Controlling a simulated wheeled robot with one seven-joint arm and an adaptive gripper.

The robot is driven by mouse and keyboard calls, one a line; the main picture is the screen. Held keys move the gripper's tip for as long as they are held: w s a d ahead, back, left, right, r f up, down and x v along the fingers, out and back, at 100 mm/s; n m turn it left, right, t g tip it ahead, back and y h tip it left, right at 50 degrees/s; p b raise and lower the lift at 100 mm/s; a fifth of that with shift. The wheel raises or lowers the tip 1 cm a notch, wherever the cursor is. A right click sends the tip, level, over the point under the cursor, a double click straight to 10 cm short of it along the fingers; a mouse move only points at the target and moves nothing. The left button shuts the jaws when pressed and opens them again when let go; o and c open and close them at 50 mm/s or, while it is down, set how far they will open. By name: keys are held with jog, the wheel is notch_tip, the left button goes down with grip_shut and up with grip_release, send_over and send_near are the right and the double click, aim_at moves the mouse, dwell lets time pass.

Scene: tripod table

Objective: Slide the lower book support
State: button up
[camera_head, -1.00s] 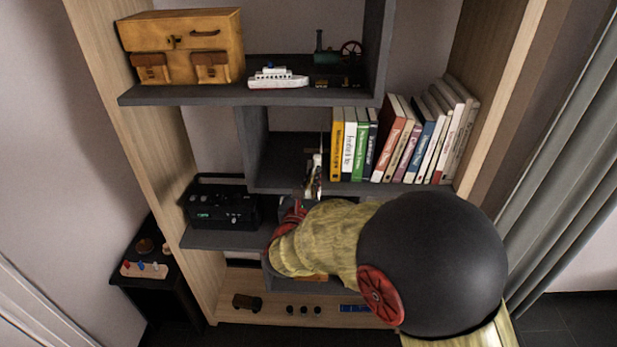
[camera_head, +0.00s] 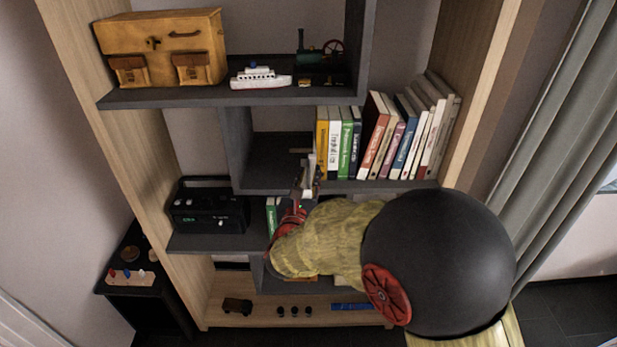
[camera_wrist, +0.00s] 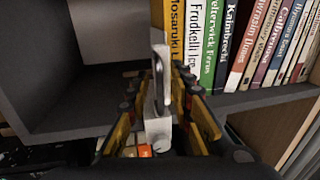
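In the wrist view, a pale metal piece (camera_wrist: 160,75), which may be a book support, stands upright between the fingers of my gripper (camera_wrist: 165,90). It is close to the left side of the yellow book (camera_wrist: 174,32), at the shelf's front edge. I cannot tell whether the fingers touch it. In the head view, my gripper (camera_head: 306,178) is at the front of the middle shelf, left of the book row. A dark flat piece (camera_head: 300,151) lies on that shelf left of the yellow book (camera_head: 322,140); it may be a support's base. My forearm hides part of the lower shelves.
Books (camera_head: 390,140) fill the middle shelf's right side, several leaning. The shelf floor (camera_head: 268,165) left of them is mostly bare. A green book (camera_head: 271,215) stands below, beside a black radio (camera_head: 208,205).

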jog(key=v, duration=1.2)
dwell(0.3)
